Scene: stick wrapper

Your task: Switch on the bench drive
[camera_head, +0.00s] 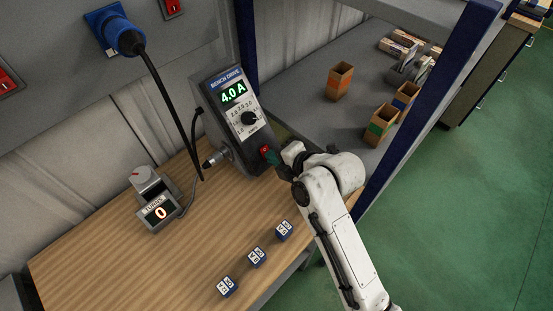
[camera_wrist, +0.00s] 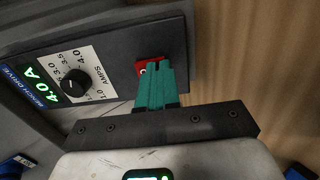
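The bench drive (camera_head: 233,121) is a dark grey box on the wooden bench, with a lit green display reading 4.0 A and a black knob (camera_head: 249,118) on a white AMPS scale. The knob also shows in the wrist view (camera_wrist: 76,81). A red switch (camera_wrist: 147,63) sits on the panel beyond the AMPS scale. My gripper (camera_wrist: 158,68) has its teal fingers together, with their tips at the switch and partly covering it. I cannot tell whether they press on it. In the head view my gripper (camera_head: 272,157) is at the drive's lower right.
A small grey unit (camera_head: 158,212) with a red 0 display stands to the left, cabled to the drive. Several blue-and-white blocks (camera_head: 257,257) lie on the front of the bench (camera_head: 110,262). A blue plug (camera_head: 126,40) with a hanging black cable is on the wall.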

